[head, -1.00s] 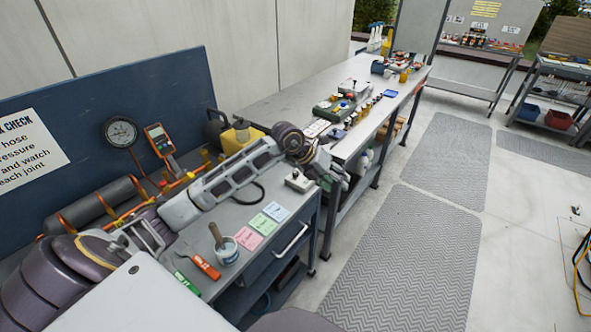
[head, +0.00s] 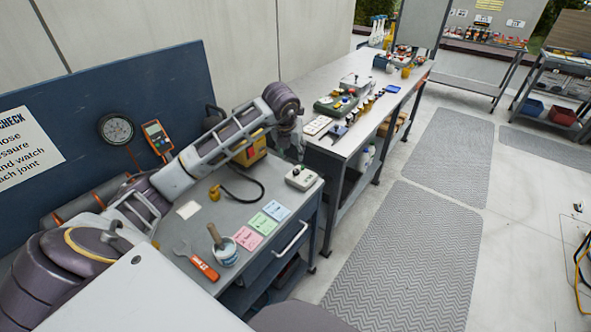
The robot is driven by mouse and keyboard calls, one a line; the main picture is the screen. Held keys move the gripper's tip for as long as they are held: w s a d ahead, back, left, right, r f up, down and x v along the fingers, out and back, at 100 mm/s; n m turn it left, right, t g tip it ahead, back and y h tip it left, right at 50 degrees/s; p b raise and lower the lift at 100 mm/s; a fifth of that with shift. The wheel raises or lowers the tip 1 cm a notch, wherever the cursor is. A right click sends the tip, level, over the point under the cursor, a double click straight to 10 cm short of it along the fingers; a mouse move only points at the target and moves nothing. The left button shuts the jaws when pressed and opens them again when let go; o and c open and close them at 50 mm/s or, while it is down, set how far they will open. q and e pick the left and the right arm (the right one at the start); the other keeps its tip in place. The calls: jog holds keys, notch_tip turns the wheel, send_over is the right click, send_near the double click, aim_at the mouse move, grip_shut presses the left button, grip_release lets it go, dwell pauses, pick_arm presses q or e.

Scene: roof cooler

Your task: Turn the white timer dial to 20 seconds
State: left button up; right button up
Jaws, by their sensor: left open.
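A small pale control box (head: 301,177) sits at the right end of the near grey bench. A small knob shows on its top, but the dial's markings and setting are too small to read. My left gripper (head: 297,152) is open and empty. It points down above and just behind the box, apart from it in the picture. My left arm reaches across the bench from the lower left. My right gripper is out of view.
On the near bench (head: 262,190) lie pink, green and blue cards (head: 262,223), a tub with a brush (head: 224,250), an orange-handled wrench (head: 204,267) and a black cable. A longer bench lies beyond.

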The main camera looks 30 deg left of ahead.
pick_arm(q)
jog(key=shift+f, duration=0.1)
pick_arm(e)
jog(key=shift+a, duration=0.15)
pick_arm(q)
send_near(296, 171)
jog(key=x, duration=0.6)
jog(key=shift+w+f, duration=0.1)
jog(key=shift+f, duration=0.25)
jog(key=shift+w+a+f, duration=0.15)
jog(key=shift+w+f, duration=0.1)
jog(key=shift+f, duration=0.4)
jog(key=c, duration=1)
jog(key=shift+c, duration=0.2)
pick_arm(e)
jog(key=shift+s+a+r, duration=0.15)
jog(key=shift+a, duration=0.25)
